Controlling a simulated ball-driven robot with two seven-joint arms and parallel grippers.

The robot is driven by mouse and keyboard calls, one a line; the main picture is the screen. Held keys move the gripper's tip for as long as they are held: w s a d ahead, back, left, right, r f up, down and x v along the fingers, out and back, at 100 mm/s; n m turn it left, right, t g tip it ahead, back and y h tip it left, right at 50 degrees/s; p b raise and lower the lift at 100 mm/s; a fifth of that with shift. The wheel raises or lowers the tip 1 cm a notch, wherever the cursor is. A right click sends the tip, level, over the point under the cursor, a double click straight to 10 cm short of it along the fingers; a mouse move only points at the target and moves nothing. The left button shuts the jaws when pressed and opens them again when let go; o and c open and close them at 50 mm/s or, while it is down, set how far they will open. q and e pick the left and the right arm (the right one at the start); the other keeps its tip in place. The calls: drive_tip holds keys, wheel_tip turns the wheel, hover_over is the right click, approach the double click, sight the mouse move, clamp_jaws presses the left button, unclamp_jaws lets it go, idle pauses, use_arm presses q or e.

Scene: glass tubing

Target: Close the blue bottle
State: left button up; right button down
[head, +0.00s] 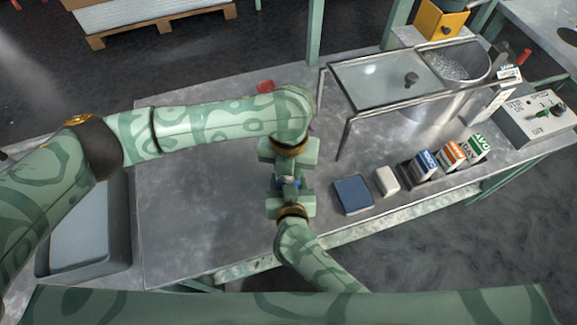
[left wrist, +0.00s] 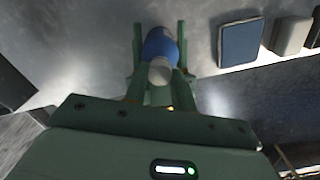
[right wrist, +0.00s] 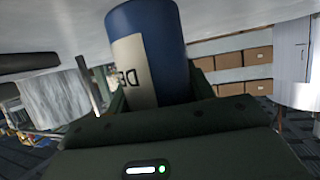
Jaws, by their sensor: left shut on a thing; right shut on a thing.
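The blue bottle (right wrist: 170,30) has a cream label with dark letters that read upside down in the right wrist view. My right gripper (head: 290,197) is shut on it. In the left wrist view the bottle (left wrist: 157,45) lies beyond a pale round cap (left wrist: 160,72), and the two look in line and touching. My left gripper (head: 288,168) is shut on the cap. The two grippers face each other closely over the table in the head view, hiding most of the bottle. I cannot tell how firmly the cap sits.
A dark blue block (head: 353,195) and a pale block (head: 386,181) lie right of the grippers. Several labelled boxes (head: 452,155) stand further right. A metal-framed stand (head: 347,135) rises behind. A grey tray (head: 122,235) is at left. The table (head: 190,225) is clear at front left.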

use_arm(q)
drive_tip(key=o, duration=0.9)
drive_tip(key=shift+o, duration=0.2)
drive_tip(key=shift+r, duration=2.25)
drive_tip(key=shift+c, duration=0.3)
